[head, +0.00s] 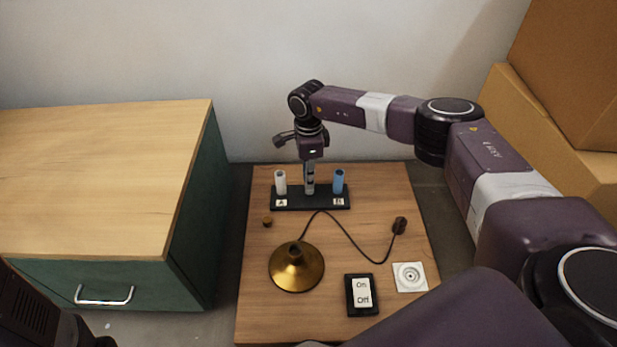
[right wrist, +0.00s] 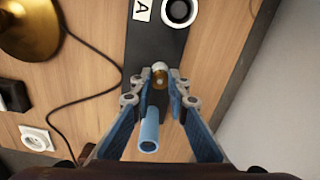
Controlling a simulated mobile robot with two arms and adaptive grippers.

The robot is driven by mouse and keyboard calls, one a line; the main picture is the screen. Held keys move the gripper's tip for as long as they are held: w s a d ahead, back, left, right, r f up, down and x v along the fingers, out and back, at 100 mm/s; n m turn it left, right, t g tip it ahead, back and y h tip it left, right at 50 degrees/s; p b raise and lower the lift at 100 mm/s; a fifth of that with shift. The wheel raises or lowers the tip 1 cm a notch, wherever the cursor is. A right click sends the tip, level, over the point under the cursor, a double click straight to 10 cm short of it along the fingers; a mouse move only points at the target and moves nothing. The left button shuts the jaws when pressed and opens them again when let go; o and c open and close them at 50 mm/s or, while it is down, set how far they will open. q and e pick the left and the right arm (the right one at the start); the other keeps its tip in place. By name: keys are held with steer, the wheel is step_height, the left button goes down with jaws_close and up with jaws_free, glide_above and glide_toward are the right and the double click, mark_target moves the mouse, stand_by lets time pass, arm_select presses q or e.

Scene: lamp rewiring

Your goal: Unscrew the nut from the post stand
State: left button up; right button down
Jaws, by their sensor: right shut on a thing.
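The post stand (head: 290,204) is a black bar near the back of the wooden board, with a white post by label A and a blue post (head: 338,181) by label B. My right gripper (head: 309,188) points down at the middle of the stand, between these posts. In the right wrist view its fingertips (right wrist: 160,88) are closed on a small brass nut (right wrist: 159,77) with a pale top. The fingers hide much of the nut, so its thread cannot be seen. The blue post (right wrist: 149,132) is beside the fingers. My left gripper is not seen.
A brass lamp base (head: 297,270) with a dark cord and plug (head: 399,225) lies in front of the stand. A small brown round piece (head: 267,221), an On/Off switch (head: 361,310) and a white socket (head: 409,287) are nearby. A green cabinet (head: 190,220) stands left, cardboard boxes (head: 560,130) right.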

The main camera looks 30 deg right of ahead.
steer(key=n, duration=0.6)
steer(key=shift+n+b, duration=0.3)
steer(key=shift+b, duration=0.1)
steer(key=n, duration=0.2)
steer(key=shift+n, duration=0.3)
steer(key=n+b, duration=0.1)
steer(key=n, duration=0.2)
steer(key=shift+s+n, duration=0.1)
steer(key=shift+n, duration=0.3)
steer(key=shift+r+n, duration=0.1)
steer(key=shift+n, duration=0.7)
steer(key=n+b, duration=0.1)
steer(key=n, duration=0.2)
steer(key=shift+d, duration=0.1)
steer(key=n, duration=0.5)
steer(key=shift+b, duration=0.3)
